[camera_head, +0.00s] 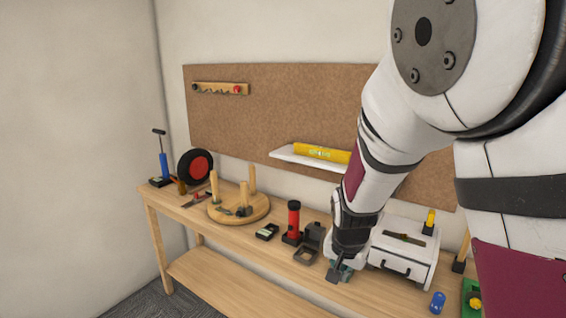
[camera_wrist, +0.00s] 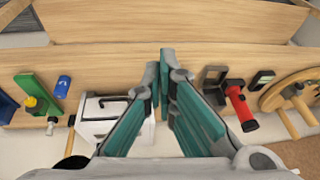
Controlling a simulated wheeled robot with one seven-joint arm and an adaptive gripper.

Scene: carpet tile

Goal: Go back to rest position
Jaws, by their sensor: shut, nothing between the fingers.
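My gripper (camera_head: 341,270) is over the front part of the wooden workbench (camera_head: 225,232), between the dark open box and the white toolbox. In the wrist view its two teal fingers (camera_wrist: 165,72) meet at the tips, shut with nothing between them. My white arm comes down from the upper right and hides part of the pegboard and the bench behind it.
A white toolbox (camera_head: 404,250) stands just right of my gripper. A dark open box (camera_head: 308,245) and a red flashlight (camera_head: 293,220) stand left. A round wooden stand (camera_head: 240,209), a blue can (camera_head: 437,302) and a shelf with a yellow level (camera_head: 322,153) are around.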

